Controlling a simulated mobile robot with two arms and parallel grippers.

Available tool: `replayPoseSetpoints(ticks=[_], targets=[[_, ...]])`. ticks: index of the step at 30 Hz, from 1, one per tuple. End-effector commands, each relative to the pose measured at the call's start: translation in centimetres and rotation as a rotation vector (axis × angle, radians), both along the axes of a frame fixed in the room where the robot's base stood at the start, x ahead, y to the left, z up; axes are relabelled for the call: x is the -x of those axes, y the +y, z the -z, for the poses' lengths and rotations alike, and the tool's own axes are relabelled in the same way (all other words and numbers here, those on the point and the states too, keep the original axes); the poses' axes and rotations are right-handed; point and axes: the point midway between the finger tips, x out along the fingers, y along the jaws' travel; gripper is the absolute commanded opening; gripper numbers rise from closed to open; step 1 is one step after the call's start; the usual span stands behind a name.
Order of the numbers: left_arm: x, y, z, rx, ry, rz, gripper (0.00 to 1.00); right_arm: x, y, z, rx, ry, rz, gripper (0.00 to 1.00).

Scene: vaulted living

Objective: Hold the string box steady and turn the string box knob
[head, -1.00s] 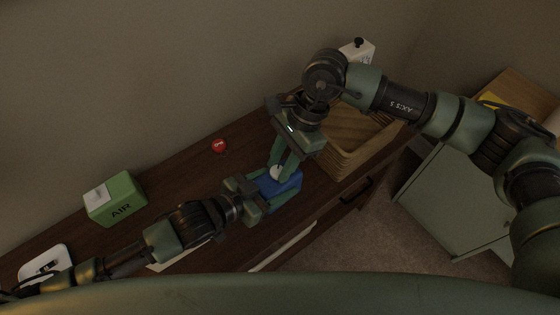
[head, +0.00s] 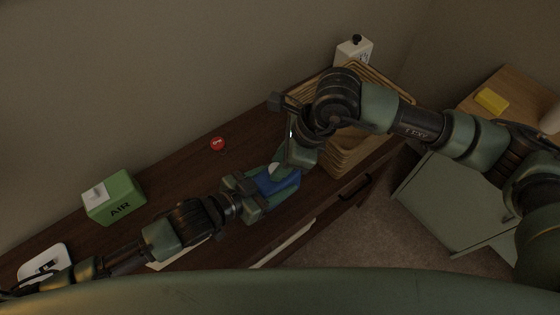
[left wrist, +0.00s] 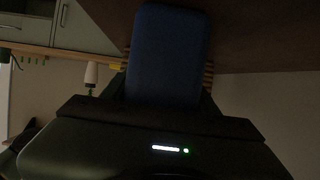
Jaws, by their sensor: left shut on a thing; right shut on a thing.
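The string box is a blue block (head: 280,184) on the dark wooden cabinet top; it also fills the upper middle of the left wrist view (left wrist: 168,55). My left gripper (head: 270,188) reaches in from the left and is shut on the box, one finger along each side. A small pale knob (head: 274,169) shows at the box's upper side, partly hidden. My right gripper (head: 282,163) comes down from above and is shut at the knob; its fingertips are partly hidden by its own wrist.
A wicker basket (head: 350,158) stands close to the right of the box. A red round item (head: 217,143), a green AIR box (head: 114,198) and a white device (head: 45,262) lie left. A white dispenser (head: 353,51) is behind the basket. A yellow block (head: 491,100) lies on a side table.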

Motion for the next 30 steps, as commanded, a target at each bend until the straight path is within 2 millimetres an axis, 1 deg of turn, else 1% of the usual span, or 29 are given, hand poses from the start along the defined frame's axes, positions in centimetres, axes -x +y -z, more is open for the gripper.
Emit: replayPoseSetpoints(ticks=[14, 15, 17, 26, 30], targets=[[0.08, -0.06, 0.0, 0.001, 0.001, 0.001, 0.12, -0.08, 0.05, -0.1, -0.003, -0.001, 0.016, 0.0], [0.08, -0.06, 0.0, 0.001, 0.001, 0.001, 0.12, -0.08, 0.05, -0.1, -0.003, -0.001, 0.016, 0.35], [0.08, -0.06, 0.0, 0.001, 0.001, 0.001, 0.12, -0.07, 0.04, -0.1, -0.003, -0.001, 0.016, 0.52], [0.05, -0.05, -0.01, 0.001, 0.001, 0.001, 0.12, -0.03, 0.01, -0.06, -0.001, -0.001, 0.014, 0.52], [0.04, -0.04, -0.01, 0.001, 0.001, 0.001, 0.12, -0.09, -0.3, -0.81, -0.002, -0.003, 0.015, 0.52]])
